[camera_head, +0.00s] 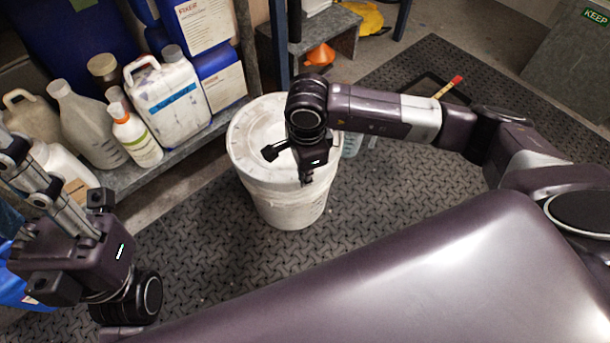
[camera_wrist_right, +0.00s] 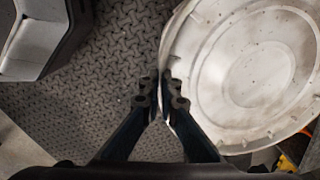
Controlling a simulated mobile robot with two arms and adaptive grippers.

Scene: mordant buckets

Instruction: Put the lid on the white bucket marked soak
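A white bucket (camera_head: 290,208) stands on the dark floor mat, in the middle of the head view. A round white lid (camera_head: 252,130) lies over its top. I cannot tell whether it is pressed down fully. No soak marking is readable from here. My right gripper (camera_head: 306,178) points down at the near right side of the bucket top. In the right wrist view the lid (camera_wrist_right: 255,65) fills the right side, and the fingers (camera_wrist_right: 161,92) are close together with the lid's edge between them. My left gripper (camera_head: 35,185) is at the left, away from the bucket; its fingertips are unclear.
A grey shelf (camera_head: 185,150) with several bottles and a white canister (camera_head: 168,97) stands left of the bucket. A clear bluish container (camera_head: 352,143) is partly hidden behind my right arm. An orange funnel (camera_head: 320,55) sits behind. The mat (camera_head: 200,255) left of the bucket is clear.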

